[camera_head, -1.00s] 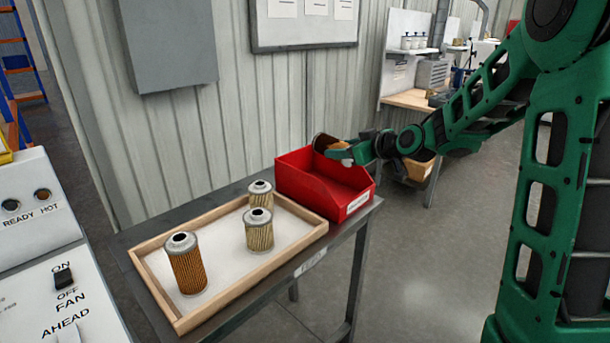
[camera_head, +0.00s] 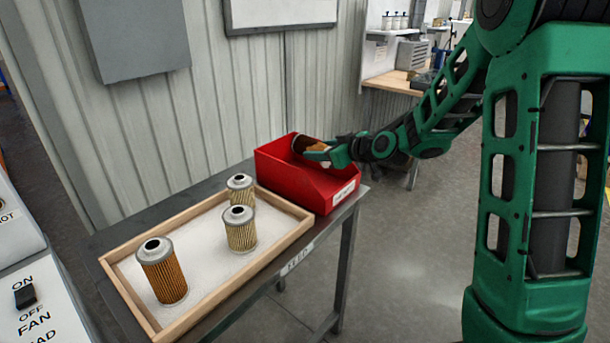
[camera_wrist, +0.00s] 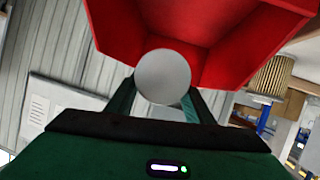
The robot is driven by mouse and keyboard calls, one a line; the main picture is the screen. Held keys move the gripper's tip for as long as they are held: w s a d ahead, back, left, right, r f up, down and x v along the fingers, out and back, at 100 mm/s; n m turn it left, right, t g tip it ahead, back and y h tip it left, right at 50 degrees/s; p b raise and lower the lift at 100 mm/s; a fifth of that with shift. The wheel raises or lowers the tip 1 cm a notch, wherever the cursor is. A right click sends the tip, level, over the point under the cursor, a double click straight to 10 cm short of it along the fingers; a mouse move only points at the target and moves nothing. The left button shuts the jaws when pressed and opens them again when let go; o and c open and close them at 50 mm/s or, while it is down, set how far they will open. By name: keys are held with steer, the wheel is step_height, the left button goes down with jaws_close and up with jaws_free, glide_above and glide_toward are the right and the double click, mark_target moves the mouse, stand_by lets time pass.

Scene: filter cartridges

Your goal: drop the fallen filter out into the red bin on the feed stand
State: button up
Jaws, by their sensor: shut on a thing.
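My gripper (camera_head: 318,150) is shut on a filter (camera_head: 303,144) with orange-brown sides and a dark end. It holds the filter over the back part of the open red bin (camera_head: 338,188), close to rim height. Whether the filter touches the bin, I cannot tell. In the wrist view the filter's round grey end (camera_wrist: 163,77) shows between the fingers, with the red bin (camera_wrist: 215,60) behind it. The bin stands at the far right end of the dark feed stand (camera_head: 335,240). Most of the held filter's side is hidden by my gripper.
A wood-rimmed tray (camera_head: 272,262) on the stand holds an orange upright filter (camera_head: 163,272) and two pale ones, the nearer (camera_head: 240,230) and the farther (camera_head: 240,190). A ribbed wall (camera_head: 225,110) rises behind. A control panel (camera_head: 35,300) is at left.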

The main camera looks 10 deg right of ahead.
steer(key=shift+f, duration=0.1)
steer(key=o, duration=1.2)
steer(key=shift+s, duration=0.1)
steer(key=v, duration=1)
steer(key=shift+s+d, duration=0.15)
steer(key=shift+s, duration=0.05)
steer(key=shift+s, duration=0.1)
steer(key=s+d+f+m+g+h, duration=0.2)
steer(key=s+d+f+m+g, duration=0.15)
steer(key=s, duration=0.55)
steer(key=s+d+f+m+g+h, duration=0.25)
steer(key=s+d+g, duration=0.2)
steer(key=s, duration=0.55)
steer(key=s+d+m+g, duration=0.1)
steer(key=s+m, duration=0.1)
steer(key=s, duration=0.4)
steer(key=s+d+m+g, duration=0.1)
steer(key=s+m+g, duration=0.1)
steer(key=s, duration=0.4)
steer(key=s+d+m+g+h, duration=0.1)
steer(key=s+m, duration=0.2)
steer(key=s, duration=0.4)
steer(key=shift+s+d+f+g, duration=0.1)
steer(key=shift+d+f+g, duration=0.05)
steer(key=shift+d+g, duration=0.2)
